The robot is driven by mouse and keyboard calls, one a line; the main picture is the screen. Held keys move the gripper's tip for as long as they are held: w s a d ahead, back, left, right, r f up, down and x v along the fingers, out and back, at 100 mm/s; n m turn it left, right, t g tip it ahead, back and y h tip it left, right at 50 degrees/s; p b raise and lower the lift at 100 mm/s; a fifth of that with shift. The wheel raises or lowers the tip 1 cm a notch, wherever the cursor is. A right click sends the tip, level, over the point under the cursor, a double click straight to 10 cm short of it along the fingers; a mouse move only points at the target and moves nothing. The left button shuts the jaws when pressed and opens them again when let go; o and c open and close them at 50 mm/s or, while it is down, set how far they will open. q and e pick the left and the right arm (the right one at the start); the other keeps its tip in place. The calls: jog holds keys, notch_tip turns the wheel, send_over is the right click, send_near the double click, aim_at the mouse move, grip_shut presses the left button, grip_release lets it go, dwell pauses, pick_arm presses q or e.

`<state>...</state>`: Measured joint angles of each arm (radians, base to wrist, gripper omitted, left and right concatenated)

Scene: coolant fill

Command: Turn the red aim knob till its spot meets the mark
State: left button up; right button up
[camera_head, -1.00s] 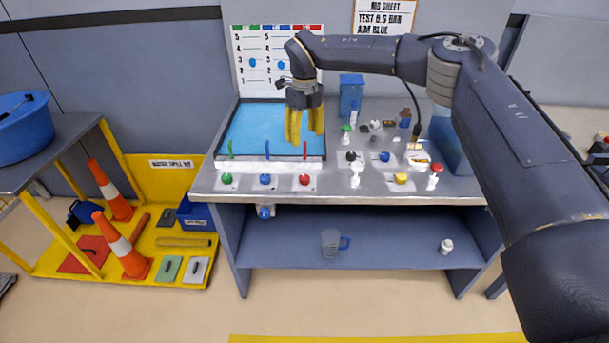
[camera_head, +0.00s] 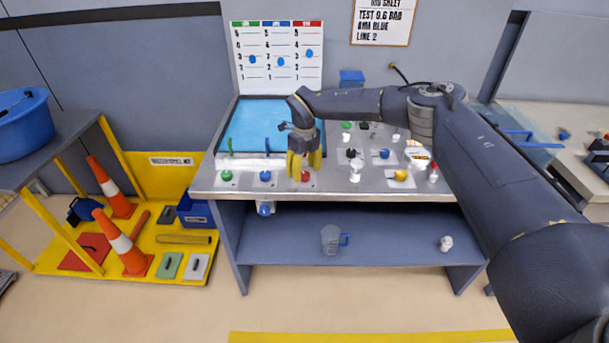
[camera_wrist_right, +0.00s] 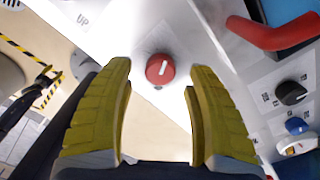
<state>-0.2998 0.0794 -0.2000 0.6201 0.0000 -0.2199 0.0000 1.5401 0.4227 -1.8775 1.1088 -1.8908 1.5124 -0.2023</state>
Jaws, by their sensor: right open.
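The red knob (camera_head: 305,177) sits on the front panel of the grey bench, at the right end of a row with a green knob (camera_head: 226,175) and a blue knob (camera_head: 265,176). In the right wrist view the red knob (camera_wrist_right: 160,69) shows a white line on its face. My right gripper (camera_head: 304,168) is open, its yellow fingers pointing down over the red knob. In the wrist view the fingers (camera_wrist_right: 158,80) stand either side of the knob, apart from it. A wall chart (camera_head: 279,90) has green, blue and red columns, each with a blue spot (camera_head: 309,54).
A blue tank (camera_head: 250,125) lies behind the knobs. A red bar (camera_wrist_right: 268,35) shows near the right finger in the wrist view. A black knob (camera_head: 351,153) and white fittings (camera_head: 355,170) stand to the right. A sheet (camera_head: 383,20) hangs on the wall.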

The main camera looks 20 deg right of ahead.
jog(key=shift+f, duration=1.05)
grip_shut()
